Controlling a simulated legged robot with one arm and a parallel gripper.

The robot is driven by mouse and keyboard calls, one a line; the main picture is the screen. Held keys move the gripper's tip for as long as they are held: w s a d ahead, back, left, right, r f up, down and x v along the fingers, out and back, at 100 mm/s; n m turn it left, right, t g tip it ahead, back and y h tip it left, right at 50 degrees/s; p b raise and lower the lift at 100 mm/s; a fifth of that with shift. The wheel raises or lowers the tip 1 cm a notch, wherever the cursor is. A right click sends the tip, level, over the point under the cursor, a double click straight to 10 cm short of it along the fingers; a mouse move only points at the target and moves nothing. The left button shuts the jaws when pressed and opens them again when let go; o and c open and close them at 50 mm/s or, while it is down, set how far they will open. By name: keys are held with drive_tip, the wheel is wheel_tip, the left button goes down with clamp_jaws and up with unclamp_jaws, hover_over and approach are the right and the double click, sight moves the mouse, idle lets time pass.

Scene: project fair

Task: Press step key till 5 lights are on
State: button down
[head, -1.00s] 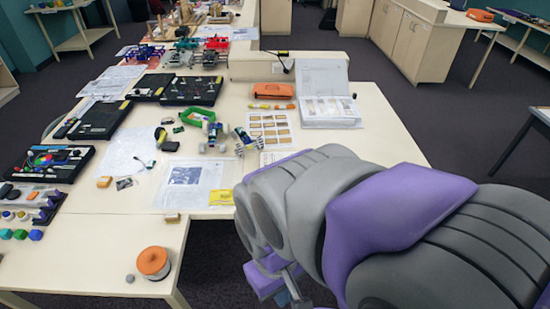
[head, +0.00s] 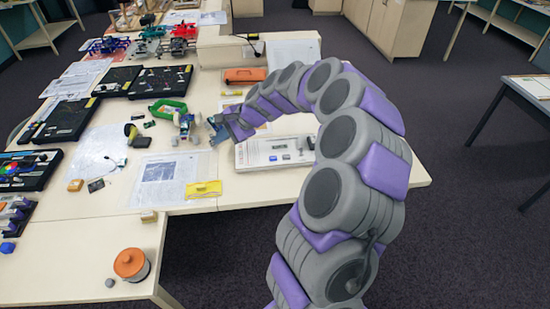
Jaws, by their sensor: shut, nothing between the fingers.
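A white panel (head: 248,154) lies flat on the table, partly behind my arm. My arm rises from the lower right, arches over the panel's right side and comes down to the left. My gripper (head: 234,130) is at its far end, small, shut and empty, just beyond the panel's left back corner in the picture. I cannot tell whether it touches anything.
A yellow card (head: 204,189) lies in front. An orange-topped spool (head: 131,264) stands front left.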

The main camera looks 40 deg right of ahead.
drive_tip(key=w+d+f+m+t+h, duration=0.15)
drive_tip(key=d+f+m, duration=0.3)
drive_tip(key=d, duration=0.45)
drive_tip(key=m+h+b, duration=0.3)
drive_tip(key=m+b, duration=0.1)
drive_tip(key=b, duration=0.3)
hover_over(275, 159)
drive_tip(key=shift+t+y, duration=0.25)
drive_tip(key=shift+t, duration=0.1)
wheel_tip(275, 159, down, 13)
drive_tip(key=shift+f, duration=0.1)
drive_tip(key=shift+a+f, duration=0.35)
drive_tip(key=shift+f, duration=0.3)
drive_tip(key=shift+d, duration=0.15)
drive_tip(key=shift+d+f, duration=0.1)
drive_tip(key=shift+d, duration=0.15)
drive_tip(key=shift+a, duration=0.25)
drive_tip(key=shift+d, duration=0.15)
